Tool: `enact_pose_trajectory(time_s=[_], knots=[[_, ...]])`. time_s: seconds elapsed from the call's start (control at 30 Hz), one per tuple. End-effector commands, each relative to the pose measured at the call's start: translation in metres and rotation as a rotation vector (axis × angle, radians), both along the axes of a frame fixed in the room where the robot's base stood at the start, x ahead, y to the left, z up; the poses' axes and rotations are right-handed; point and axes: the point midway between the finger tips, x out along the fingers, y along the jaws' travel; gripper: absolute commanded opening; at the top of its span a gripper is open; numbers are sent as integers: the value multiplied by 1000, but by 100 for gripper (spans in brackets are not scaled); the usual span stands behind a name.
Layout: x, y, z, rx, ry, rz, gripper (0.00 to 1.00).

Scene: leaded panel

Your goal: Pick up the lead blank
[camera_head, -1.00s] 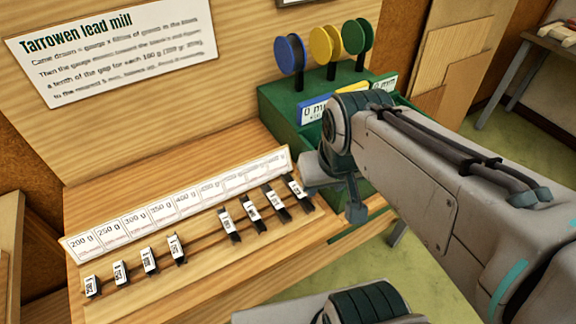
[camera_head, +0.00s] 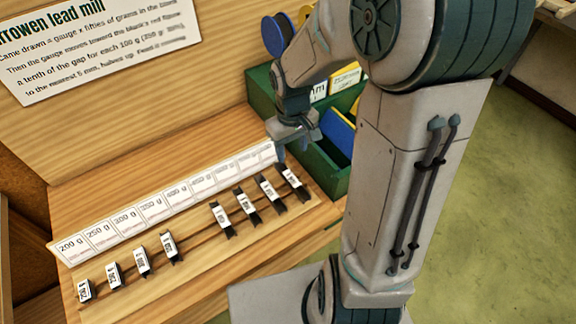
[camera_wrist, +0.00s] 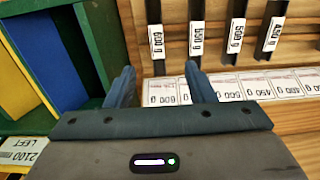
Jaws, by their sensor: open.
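Several dark lead blanks with white weight labels lie in two groups on the wooden bench. The rightmost one (camera_head: 292,180) is the closest to my gripper (camera_head: 282,148). In the wrist view my gripper (camera_wrist: 159,74) is open and empty, its two blue-grey fingers apart. The blank labelled 600 g (camera_wrist: 156,42) lies ahead, in line with the gap between the fingers. The blanks labelled 550 g (camera_wrist: 197,38), 500 g (camera_wrist: 236,36) and 450 g (camera_wrist: 273,34) lie to its right. I cannot tell the height of the fingertips above the bench.
A strip of weight cards (camera_head: 160,207) runs behind the blanks. A green box (camera_head: 325,172) with blue and yellow compartments stands at the right end, close to my gripper. A blue spool (camera_head: 277,36) stands above it. A printed sign (camera_head: 95,45) is on the back board.

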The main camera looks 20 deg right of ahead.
Motion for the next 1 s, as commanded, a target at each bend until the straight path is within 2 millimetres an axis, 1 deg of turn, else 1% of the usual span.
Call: enact_pose_trajectory(time_s=[0.17,0.4,0.53,0.63,0.87,1.0], knots=[[3,1,-16,9,11,10,49],[3,1,-60,9,14,10,49],[4,1,-79,9,11,10,49],[4,1,-87,9,9,9,49],[6,-1,-97,8,9,9,49],[9,-3,-112,9,11,11,49]])
